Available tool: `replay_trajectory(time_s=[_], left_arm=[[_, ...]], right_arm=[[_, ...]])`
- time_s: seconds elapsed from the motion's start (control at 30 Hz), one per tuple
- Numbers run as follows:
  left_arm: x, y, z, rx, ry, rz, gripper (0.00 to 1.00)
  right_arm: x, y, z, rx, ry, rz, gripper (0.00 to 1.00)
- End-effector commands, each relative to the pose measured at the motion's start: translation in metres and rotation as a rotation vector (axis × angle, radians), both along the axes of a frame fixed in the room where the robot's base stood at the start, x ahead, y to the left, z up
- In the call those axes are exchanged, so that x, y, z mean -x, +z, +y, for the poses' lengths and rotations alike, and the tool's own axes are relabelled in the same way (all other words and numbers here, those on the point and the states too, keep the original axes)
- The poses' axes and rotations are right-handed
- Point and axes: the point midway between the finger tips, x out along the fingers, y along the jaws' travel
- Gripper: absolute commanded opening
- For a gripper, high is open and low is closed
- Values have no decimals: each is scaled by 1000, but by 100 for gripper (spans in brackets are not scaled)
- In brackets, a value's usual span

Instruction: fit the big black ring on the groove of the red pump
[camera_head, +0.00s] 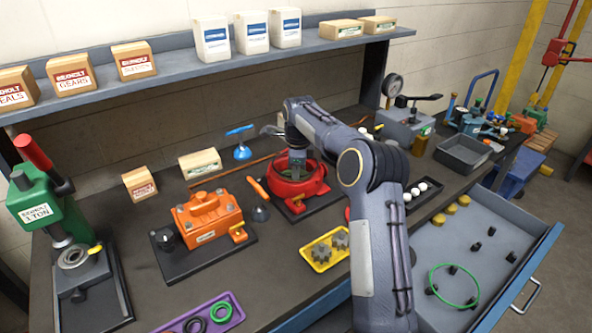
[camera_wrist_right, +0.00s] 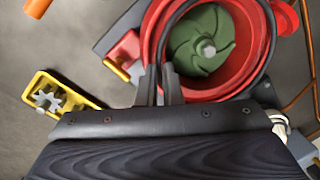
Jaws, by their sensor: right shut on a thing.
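The red pump (camera_head: 284,190) stands on a dark base plate at the middle of the bench. In the right wrist view, the red pump (camera_wrist_right: 158,22) shows a green impeller (camera_wrist_right: 203,40) inside its round opening. The big black ring (camera_wrist_right: 273,40) shows as a thin dark loop over the pump's round rim. My right gripper (camera_wrist_right: 160,75) is shut on the ring's near-left side at the rim; it is over the pump in the head view (camera_head: 297,168). I cannot tell whether the ring is in the groove or just above it. My left gripper is not in view.
An orange motor housing (camera_head: 208,216) stands left of the pump. A yellow gear tray (camera_head: 322,258) and a purple ring tray (camera_head: 172,326) lie in front. An open drawer (camera_head: 548,232) holds a green ring (camera_head: 432,284). A green press (camera_head: 38,212) stands at left.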

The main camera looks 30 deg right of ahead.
Motion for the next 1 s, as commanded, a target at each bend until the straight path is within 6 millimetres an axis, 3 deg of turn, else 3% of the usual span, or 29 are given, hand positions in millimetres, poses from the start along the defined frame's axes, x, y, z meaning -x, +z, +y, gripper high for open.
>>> replay_trajectory(time_s=[1.0], left_arm=[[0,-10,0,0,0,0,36]], right_arm=[[0,-16,0,0,1,1,0]])
